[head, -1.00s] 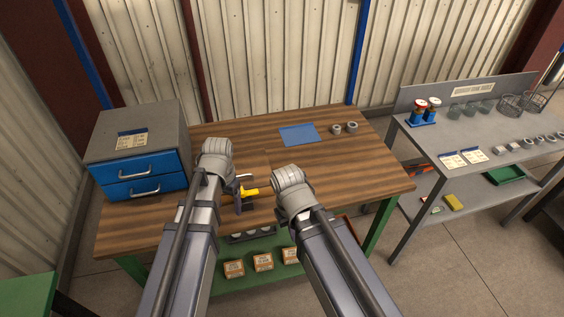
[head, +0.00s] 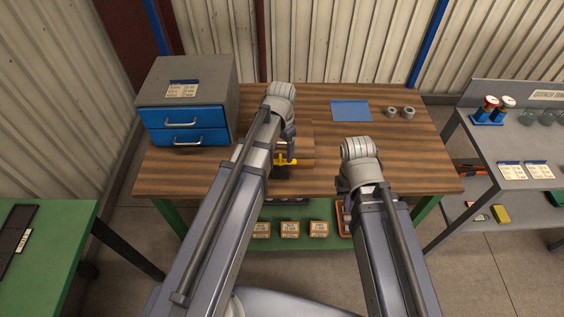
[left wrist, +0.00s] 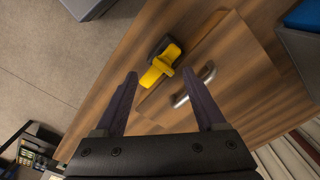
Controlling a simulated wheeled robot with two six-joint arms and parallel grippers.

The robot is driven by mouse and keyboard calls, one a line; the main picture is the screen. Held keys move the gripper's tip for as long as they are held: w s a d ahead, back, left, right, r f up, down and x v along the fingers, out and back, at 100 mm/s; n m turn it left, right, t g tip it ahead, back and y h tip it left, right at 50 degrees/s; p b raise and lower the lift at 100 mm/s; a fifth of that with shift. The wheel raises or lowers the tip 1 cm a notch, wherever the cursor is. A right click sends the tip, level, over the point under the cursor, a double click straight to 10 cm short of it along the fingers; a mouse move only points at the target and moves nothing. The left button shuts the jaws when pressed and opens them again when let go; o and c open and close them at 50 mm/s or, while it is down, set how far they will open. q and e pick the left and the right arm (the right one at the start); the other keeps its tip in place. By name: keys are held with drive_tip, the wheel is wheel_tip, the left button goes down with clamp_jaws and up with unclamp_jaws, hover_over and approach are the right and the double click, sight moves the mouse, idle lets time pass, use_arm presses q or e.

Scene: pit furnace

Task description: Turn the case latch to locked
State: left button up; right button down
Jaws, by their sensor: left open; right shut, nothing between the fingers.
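The case is a low wooden box (left wrist: 232,68) with a silver handle (left wrist: 193,84) on the wooden bench. The latch has a yellow lever (left wrist: 160,66) and a dark base (left wrist: 162,44) beside the case. The lever also shows in the head view (head: 286,161), partly hidden by my left arm. My left gripper (left wrist: 164,78) is open in the left wrist view, with the lever ahead, between the lines of its fingers, and nothing held. In the head view it hangs above the case. My right gripper (head: 343,188) is mostly hidden by its arm, right of the case, shut and empty.
A grey cabinet (head: 190,82) with blue drawers stands at the bench's left. A blue mat (head: 350,110) and two grey rings (head: 400,112) lie at the back right. Small boxes (head: 290,229) sit on the green lower shelf.

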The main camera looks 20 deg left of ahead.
sight(282, 158)
use_arm(q)
wheel_tip(282, 158, down, 4)
drive_tip(key=b, duration=0.3)
drive_tip(key=shift+f, duration=0.2)
drive_tip(key=shift+r, duration=0.1)
clamp_jaws()
idle(0.4)
